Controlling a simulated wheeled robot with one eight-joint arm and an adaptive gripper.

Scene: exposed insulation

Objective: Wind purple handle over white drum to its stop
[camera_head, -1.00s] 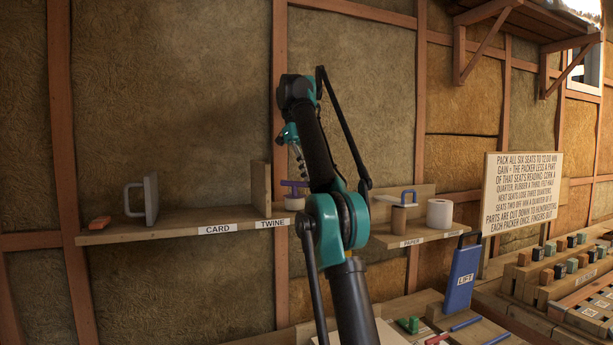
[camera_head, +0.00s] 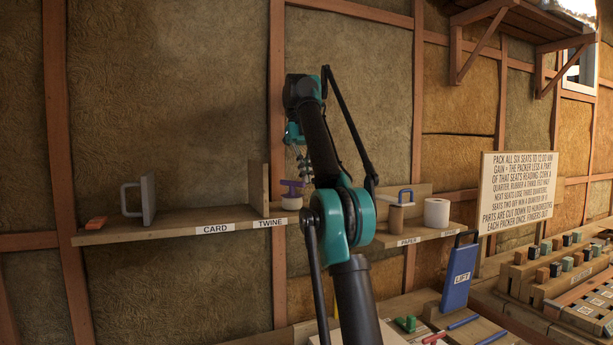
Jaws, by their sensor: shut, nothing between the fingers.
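The purple handle (camera_head: 291,187) sits on top of the small white drum (camera_head: 291,203), which stands on the shelf above the TWINE label. Its crossbar lies roughly level in the picture. My gripper (camera_head: 306,178) hangs pointing down just right of the handle, partly hidden behind my own dark arm link. It is shut and empty. A narrow gap seems to show between the fingertips and the handle, but I cannot tell the depth between them.
The wooden shelf (camera_head: 165,230) has an upright board (camera_head: 258,188) left of the drum. A grey handled block (camera_head: 148,199) and an orange piece (camera_head: 96,223) stand further left. Right are a brown roll (camera_head: 396,219), a white roll (camera_head: 437,213) and a blue LIFT panel (camera_head: 461,272).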

